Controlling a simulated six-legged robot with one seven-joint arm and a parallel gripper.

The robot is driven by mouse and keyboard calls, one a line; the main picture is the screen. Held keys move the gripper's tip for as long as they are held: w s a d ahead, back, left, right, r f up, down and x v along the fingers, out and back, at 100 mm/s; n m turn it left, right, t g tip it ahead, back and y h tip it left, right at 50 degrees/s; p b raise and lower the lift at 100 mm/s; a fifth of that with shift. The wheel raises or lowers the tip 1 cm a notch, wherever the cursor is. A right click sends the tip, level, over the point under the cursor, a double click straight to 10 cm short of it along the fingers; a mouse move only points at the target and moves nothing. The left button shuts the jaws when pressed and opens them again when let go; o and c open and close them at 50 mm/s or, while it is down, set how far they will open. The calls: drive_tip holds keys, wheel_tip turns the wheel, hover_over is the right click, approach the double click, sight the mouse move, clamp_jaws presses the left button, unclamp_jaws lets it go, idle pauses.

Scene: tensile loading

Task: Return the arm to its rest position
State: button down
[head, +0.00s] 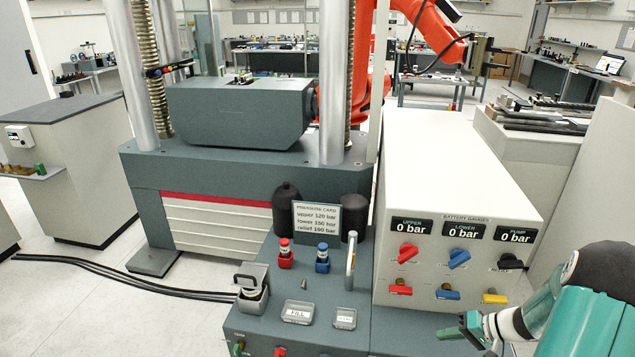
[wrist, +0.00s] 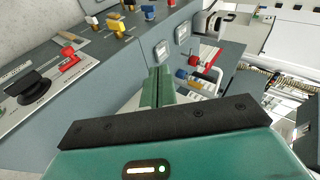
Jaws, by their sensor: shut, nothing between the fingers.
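My gripper (head: 466,328) is at the lower right of the head view, at the end of my teal arm, in front of the white gauge cabinet (head: 430,170). In the wrist view its green fingers (wrist: 158,88) are together with nothing between them. The fingers point toward the grey control console (wrist: 120,75). They look apart from its surface, though the exact gap is hard to judge. Much of my arm is cut off by the right edge of the head view.
The cabinet has coloured knobs and gauges reading 0 bar. A testing frame (head: 215,175) stands behind. Black hoses (head: 120,275) cross the floor at left.

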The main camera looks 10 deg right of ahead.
drive_tip(key=s+a+r+n+g+h, duration=0.1)
drive_tip(key=s+a+r+g+h, duration=0.1)
drive_tip(key=a+r, duration=0.6)
drive_tip(key=s+a+r+n+g+h, duration=0.1)
drive_tip(key=s+a+r+n+h, duration=0.1)
drive_tip(key=a+r, duration=0.6)
drive_tip(key=s+a+r+t+h, duration=0.1)
drive_tip(key=s+a+r+h, duration=0.1)
drive_tip(key=s+r, duration=0.4)
drive_tip(key=s+a+r+t+h, duration=0.2)
drive_tip(key=s+a+r, duration=0.2)
drive_tip(key=s+r, duration=0.3)
drive_tip(key=shift+s+a+r+h, duration=0.3)
drive_tip(key=shift+s+a, duration=0.1)
drive_tip(key=shift+s, duration=0.3)
